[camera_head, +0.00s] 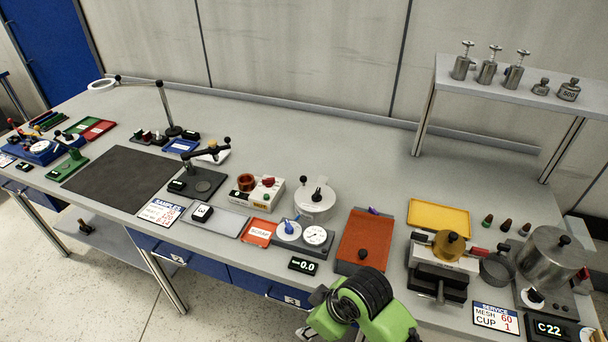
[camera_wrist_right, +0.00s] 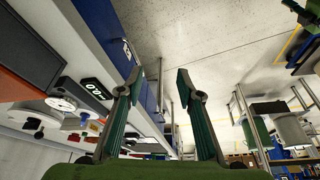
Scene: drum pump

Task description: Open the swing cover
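A flat orange-brown cover (camera_head: 366,238) with a black knob near its front edge lies on the table, right of the white dial. It looks closed, and I take it to be the swing cover. A bit of something purple shows at its back edge. Part of an orange panel, likely the same cover, is at the left edge of the right wrist view (camera_wrist_right: 18,90). My right gripper (camera_wrist_right: 160,78) is open and empty, beside the table's front edge. In the head view my green right arm is in front of the cover, its fingers mostly hidden. My left gripper is not in view.
A 0.0 display (camera_head: 303,266) and a dial gauge (camera_head: 315,235) stand left of the cover. A clamp-like metal device (camera_head: 440,270) and a yellow tray (camera_head: 438,217) stand to its right. The table behind the cover is clear. A raised shelf (camera_head: 520,95) holds weights.

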